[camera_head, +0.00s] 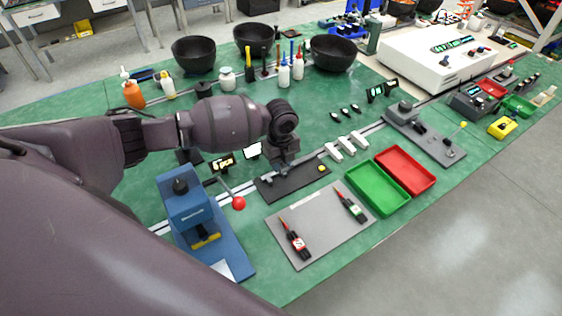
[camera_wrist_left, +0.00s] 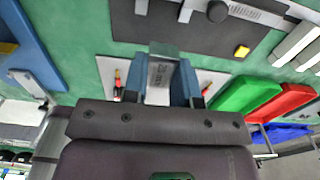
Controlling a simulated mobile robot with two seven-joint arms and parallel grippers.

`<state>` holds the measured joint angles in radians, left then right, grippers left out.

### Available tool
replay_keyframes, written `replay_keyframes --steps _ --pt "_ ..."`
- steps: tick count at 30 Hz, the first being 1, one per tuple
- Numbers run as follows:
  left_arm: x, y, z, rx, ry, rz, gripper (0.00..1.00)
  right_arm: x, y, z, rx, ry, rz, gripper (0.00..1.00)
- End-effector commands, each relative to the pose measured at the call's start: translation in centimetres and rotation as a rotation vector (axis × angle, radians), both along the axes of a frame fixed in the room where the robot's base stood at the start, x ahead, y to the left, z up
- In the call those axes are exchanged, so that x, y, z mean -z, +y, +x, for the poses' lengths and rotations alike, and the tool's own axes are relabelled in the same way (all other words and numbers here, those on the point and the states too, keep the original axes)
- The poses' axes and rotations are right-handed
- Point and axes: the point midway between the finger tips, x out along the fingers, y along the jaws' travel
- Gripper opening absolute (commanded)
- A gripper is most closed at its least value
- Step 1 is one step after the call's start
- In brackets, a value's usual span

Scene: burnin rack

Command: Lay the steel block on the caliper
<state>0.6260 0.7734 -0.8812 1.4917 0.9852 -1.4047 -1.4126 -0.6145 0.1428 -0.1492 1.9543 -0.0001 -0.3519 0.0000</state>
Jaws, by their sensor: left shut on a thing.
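My left gripper (camera_wrist_left: 160,88) is shut on the steel block (camera_wrist_left: 160,74), a grey block with faint markings between its two blue-grey fingers. In the head view this gripper (camera_head: 282,167) is over the dark mat (camera_head: 302,183), pointing down; the block is hard to make out there. The caliper (camera_wrist_left: 190,9) appears to lie on that dark mat, partly cut off by the top of the wrist view and partly hidden by my gripper in the head view. The block looks apart from it. My right gripper is not in view.
A blue press (camera_head: 190,212) with a red-knobbed lever stands left of the mat. A grey plate (camera_head: 320,228) with two red-tipped tools lies in front. Green (camera_head: 377,190) and red (camera_head: 408,171) trays are to the right. Bowls and bottles stand behind.

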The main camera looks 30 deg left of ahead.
Motion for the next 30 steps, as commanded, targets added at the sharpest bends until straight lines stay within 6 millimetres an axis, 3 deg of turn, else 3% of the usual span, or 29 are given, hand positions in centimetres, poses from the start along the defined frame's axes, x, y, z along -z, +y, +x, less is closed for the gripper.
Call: replay_keyframes --steps 8,30 --pt "0.7 0.0 0.0 -0.001 -0.001 0.000 0.00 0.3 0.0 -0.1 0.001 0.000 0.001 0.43" --pt "5.7 0.0 0.0 -0.001 0.000 0.000 0.00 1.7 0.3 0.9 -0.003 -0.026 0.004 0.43"
